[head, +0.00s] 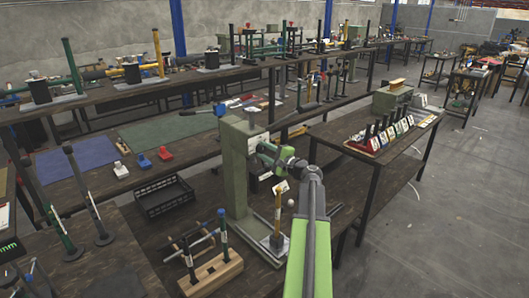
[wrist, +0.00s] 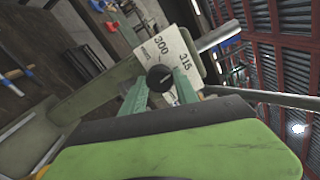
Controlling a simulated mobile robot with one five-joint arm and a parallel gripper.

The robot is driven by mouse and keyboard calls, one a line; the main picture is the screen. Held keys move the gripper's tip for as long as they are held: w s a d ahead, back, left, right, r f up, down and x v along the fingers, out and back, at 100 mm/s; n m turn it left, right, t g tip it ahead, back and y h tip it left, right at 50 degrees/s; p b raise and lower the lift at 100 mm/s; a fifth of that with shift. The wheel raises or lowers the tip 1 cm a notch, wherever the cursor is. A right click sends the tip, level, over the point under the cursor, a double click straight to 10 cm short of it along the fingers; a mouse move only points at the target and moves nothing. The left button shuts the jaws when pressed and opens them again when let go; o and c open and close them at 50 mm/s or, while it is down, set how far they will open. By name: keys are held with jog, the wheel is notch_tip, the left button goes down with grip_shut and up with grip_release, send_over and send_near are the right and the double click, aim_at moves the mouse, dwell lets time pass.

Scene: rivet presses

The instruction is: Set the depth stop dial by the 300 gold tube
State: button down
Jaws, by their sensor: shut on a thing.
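The depth stop dial is a round black knob (wrist: 160,77) in front of a white scale plate (wrist: 166,50) marked 300 and 315 in the wrist view. My gripper (wrist: 160,86) has its two green fingers shut on the knob, one on each side. A faint mark shows on the knob, but I cannot tell which number it points to. In the head view my gripper (head: 281,161) is at the right of the green press column (head: 238,165), and the knob is hidden. A gold tube (head: 277,212) stands upright on a pale base below my gripper.
A wooden block (head: 212,275) with blue- and green-handled tools stands left of the press. A black crate (head: 163,197) lies further left. The floor at right is clear.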

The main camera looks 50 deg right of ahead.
jog(key=n, duration=0.5)
jog(key=shift+n, duration=2.4)
jog(key=c, duration=0.9)
grip_release()
jog(key=s, duration=0.5)
jog(key=s+a, duration=0.1)
jog(key=s, duration=1.1)
jog(key=shift+s+a, duration=0.15)
jog(key=shift+s, duration=0.1)
jog(key=shift+w, duration=0.1)
